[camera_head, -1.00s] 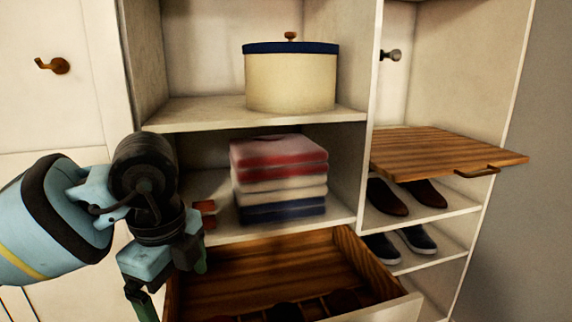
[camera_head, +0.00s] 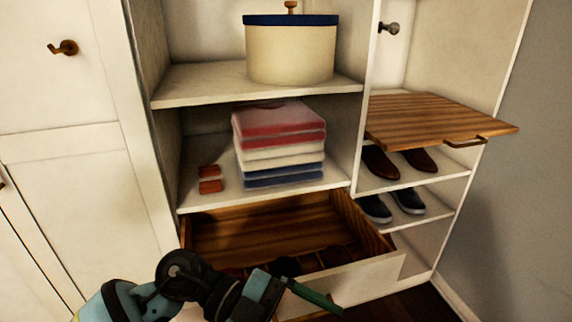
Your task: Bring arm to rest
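My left arm comes in from the bottom left in the head view. Its gripper (camera_head: 300,298) is low, in front of the open drawer's front panel, pointing right. A dark green finger shows, but the gap between the fingers cannot be made out. No held thing is seen. My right arm and gripper are not in view.
A stack of folded clothes (camera_head: 280,143) and small reddish-brown items (camera_head: 210,179) lie on the middle shelf. An open wooden drawer (camera_head: 265,235) juts out below. A round box (camera_head: 290,52) stands above. A pulled-out wooden board (camera_head: 435,120) sits over shoes (camera_head: 400,161) at right.

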